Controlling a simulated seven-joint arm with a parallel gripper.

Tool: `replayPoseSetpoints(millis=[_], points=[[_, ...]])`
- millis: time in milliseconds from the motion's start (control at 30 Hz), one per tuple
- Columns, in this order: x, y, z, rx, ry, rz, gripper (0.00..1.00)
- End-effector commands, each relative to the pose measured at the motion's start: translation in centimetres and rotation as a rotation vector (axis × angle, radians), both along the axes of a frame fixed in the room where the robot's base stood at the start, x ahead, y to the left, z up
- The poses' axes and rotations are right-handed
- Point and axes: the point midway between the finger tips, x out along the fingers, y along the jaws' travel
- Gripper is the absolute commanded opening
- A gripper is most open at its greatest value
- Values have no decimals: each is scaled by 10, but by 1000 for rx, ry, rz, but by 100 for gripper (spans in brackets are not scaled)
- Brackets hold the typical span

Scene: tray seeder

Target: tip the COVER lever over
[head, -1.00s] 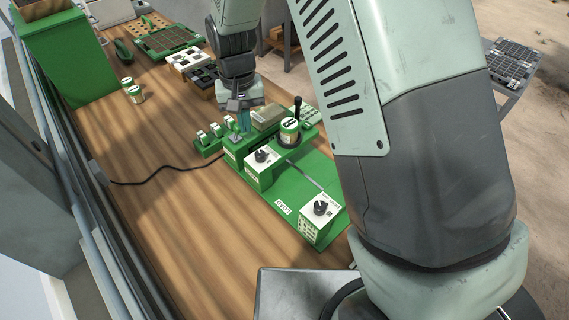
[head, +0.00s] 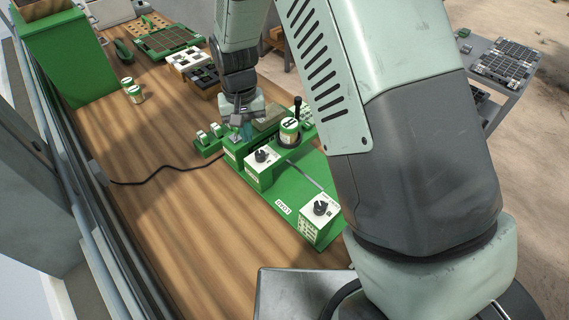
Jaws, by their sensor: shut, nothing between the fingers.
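A green seeder unit (head: 292,205) stands on the wooden bench, and the lettering on its parts is too small to read, so I cannot tell which part is the COVER lever. At its left end is a green block with small white-and-green levers (head: 202,138); another shows beside it (head: 216,129). A black-knobbed lever (head: 297,106) stands upright behind a white-and-green jar. My gripper (head: 247,133) points down just right of the small levers, at the unit's back left. Its fingers are shut and empty. Whether they touch the unit, and what lies behind them, is hidden.
Two boxes with black dials (head: 262,156) (head: 320,208) stand on the unit. A black cable (head: 165,170) runs across the bench to the left. Two small pots (head: 133,91) and a green bin (head: 70,60) stand farther back. The bench's front left is clear.

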Motion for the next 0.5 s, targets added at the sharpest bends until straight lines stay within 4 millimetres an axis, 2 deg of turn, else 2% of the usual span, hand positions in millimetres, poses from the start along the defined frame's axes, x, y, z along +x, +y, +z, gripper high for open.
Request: replayPoseSetpoints(millis=[500], points=[[9, 9, 0, 0, -1, 0, 0]])
